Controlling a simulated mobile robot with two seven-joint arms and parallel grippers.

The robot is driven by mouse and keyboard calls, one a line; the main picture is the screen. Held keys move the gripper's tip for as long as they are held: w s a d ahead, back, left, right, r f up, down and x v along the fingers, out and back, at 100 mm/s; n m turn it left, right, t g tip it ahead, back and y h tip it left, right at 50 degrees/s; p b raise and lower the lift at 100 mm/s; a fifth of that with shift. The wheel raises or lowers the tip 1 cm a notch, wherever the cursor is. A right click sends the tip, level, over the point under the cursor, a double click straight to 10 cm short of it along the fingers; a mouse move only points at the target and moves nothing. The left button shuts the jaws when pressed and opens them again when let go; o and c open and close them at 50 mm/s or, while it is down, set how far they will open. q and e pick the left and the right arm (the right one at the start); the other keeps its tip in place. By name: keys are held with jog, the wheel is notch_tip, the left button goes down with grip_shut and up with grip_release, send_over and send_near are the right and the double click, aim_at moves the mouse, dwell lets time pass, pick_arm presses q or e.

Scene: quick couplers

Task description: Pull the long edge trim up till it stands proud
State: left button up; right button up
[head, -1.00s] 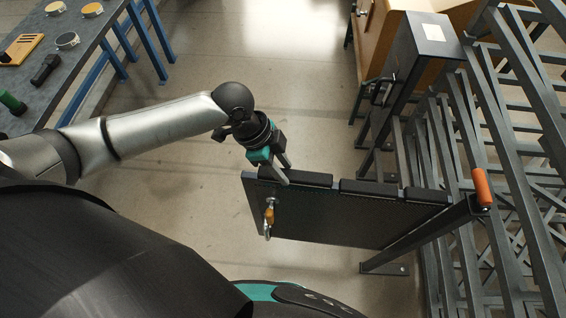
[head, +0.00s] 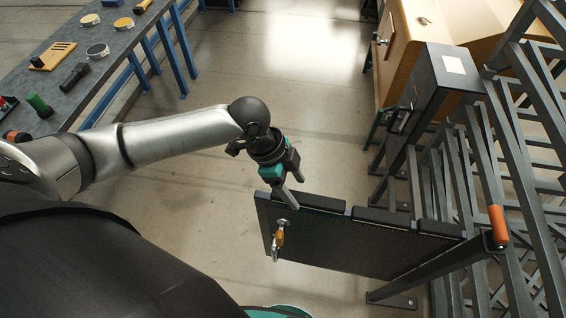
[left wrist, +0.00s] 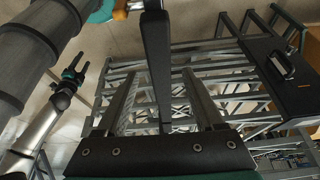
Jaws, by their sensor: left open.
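The long edge trim (head: 308,202) is the longest of the black strips along the top edge of a dark upright panel (head: 335,240). It lies along that edge at the panel's left end. My left gripper (head: 293,192) is at the trim's left part, pointing down, with one finger in front of the panel. In the left wrist view my left gripper (left wrist: 158,78) is open, its fingers either side of a dark bar, the trim (left wrist: 155,50). Contact cannot be told.
A brass-and-steel clip (head: 278,240) hangs on the panel's left face. An orange handle (head: 498,226) tops a post at the right, before a grey metal rack (head: 520,150). A workbench (head: 70,105) with several items stands at the far left. Open floor lies between.

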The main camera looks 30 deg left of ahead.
pick_arm(q)
jog(key=v, duration=1.4)
jog(key=shift+p, duration=0.35)
jog(key=s+d+f+n+t, duration=0.2)
jog(key=s+d+f+n, duration=0.15)
jog(key=d+f, duration=0.4)
jog(key=s+a+f+n+y, duration=0.45)
jog(key=s+n, duration=0.25)
jog(key=n, duration=0.3)
notch_tip(320, 180, down, 29)
jog(key=s+a+b, duration=0.1)
jog(key=s+b, duration=0.1)
jog(key=b, duration=0.6)
jog(key=s+a+f+g+b, duration=0.1)
jog(key=s+f+b, duration=0.3)
jog(key=s+f, duration=0.4)
jog(key=s+a+f+g+b, duration=0.1)
jog(key=s+a+f+b, duration=0.1)
jog(key=s+f, duration=0.5)
notch_tip(320, 180, down, 7)
jog(key=shift+s+r+b, duration=0.1)
jog(key=shift+s+b, duration=0.25)
jog(key=shift+b, duration=0.5)
